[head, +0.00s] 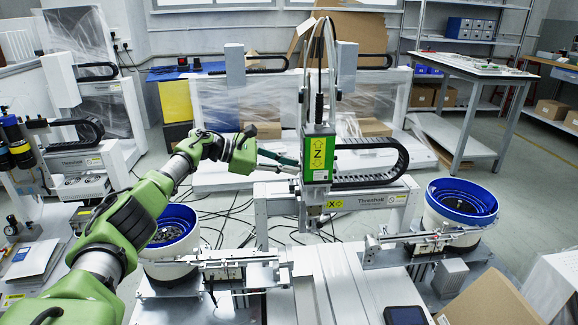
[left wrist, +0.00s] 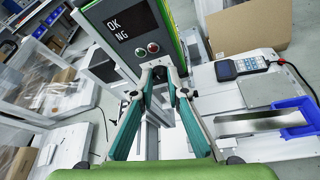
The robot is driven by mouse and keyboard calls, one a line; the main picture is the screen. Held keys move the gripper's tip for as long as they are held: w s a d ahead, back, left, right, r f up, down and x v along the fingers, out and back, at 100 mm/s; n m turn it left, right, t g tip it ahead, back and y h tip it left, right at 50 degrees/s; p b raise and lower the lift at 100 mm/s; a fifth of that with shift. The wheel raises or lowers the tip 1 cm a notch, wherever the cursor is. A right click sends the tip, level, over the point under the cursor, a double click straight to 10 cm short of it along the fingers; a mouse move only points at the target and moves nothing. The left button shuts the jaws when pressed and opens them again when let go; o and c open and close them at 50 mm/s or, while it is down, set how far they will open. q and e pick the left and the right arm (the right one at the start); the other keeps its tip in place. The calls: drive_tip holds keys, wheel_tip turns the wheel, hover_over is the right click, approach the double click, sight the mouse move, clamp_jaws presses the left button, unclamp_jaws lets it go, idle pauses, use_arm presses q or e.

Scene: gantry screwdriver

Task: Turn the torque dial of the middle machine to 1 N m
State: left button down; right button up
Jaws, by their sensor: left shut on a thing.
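The middle machine's green head unit (head: 318,150) carries a yellow Z label and hangs on the gantry at centre. In the left wrist view its grey front panel (left wrist: 118,42) shows a dark display reading OK and NG, with a red and a green button below. My left gripper (head: 297,166) reaches in from the left to the side of this unit. In the left wrist view its teal fingers (left wrist: 160,76) close together at the panel's lower edge, just below the buttons. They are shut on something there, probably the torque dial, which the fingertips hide. Its setting cannot be read.
Blue-rimmed bowl feeders stand at left (head: 172,228) and right (head: 461,204), with feed rails leading inward. A black cable chain (head: 372,165) runs right of the unit. The left wrist view shows a handheld device (left wrist: 240,67), a blue bin (left wrist: 298,118) and a cardboard box (left wrist: 246,25).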

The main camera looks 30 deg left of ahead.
use_arm(q)
drive_tip(key=shift+w+a+n+g+b, duration=0.1)
drive_tip(key=shift+n+g+b, duration=0.2)
drive_tip(key=shift+n+b, duration=0.35)
drive_tip(key=c, duration=2)
unclamp_jaws()
drive_tip(key=v, duration=1.2)
drive_tip(key=shift+a, duration=0.15)
